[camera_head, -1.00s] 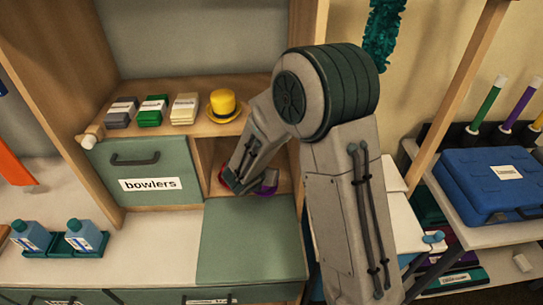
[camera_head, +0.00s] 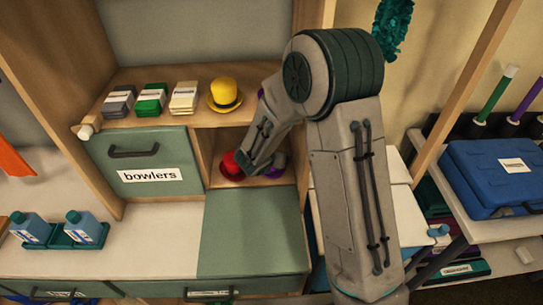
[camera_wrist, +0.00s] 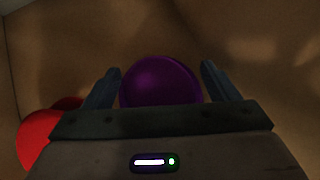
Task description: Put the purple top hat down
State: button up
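The purple top hat (camera_wrist: 160,82) shows between my fingers in the wrist view, as a round purple shape with its lower part hidden by the gripper body. My gripper (camera_wrist: 161,72) has its fingers spread wide on either side of it, with slim gaps and no clear squeeze. In the head view, a little of the purple hat (camera_head: 276,173) shows in the open cubby beside the bowlers drawer, mostly behind my gripper (camera_head: 252,168). Whether it rests fully on the cubby floor is hard to see.
A red hat (camera_head: 231,165) sits in the same cubby, left of my gripper; it also shows in the wrist view (camera_wrist: 38,137). A yellow hat (camera_head: 224,95) and several small boxes stand on the shelf above. The green counter panel (camera_head: 252,232) below is clear.

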jog(key=shift+s+a+r, duration=0.25)
jog(key=shift+s+r, duration=0.05)
jog(key=shift+r, duration=0.15)
jog(key=s+a+b, duration=0.1)
jog(key=s, duration=0.3)
jog(key=s+a+r+b, duration=0.1)
jog(key=s+a, duration=0.1)
jog(key=s, duration=0.2)
jog(key=s+a+b, duration=0.1)
jog(key=s, duration=0.3)
jog(key=shift+s+a+r, duration=0.15)
jog(key=shift+a, duration=0.25)
jog(key=shift+s, duration=0.15)
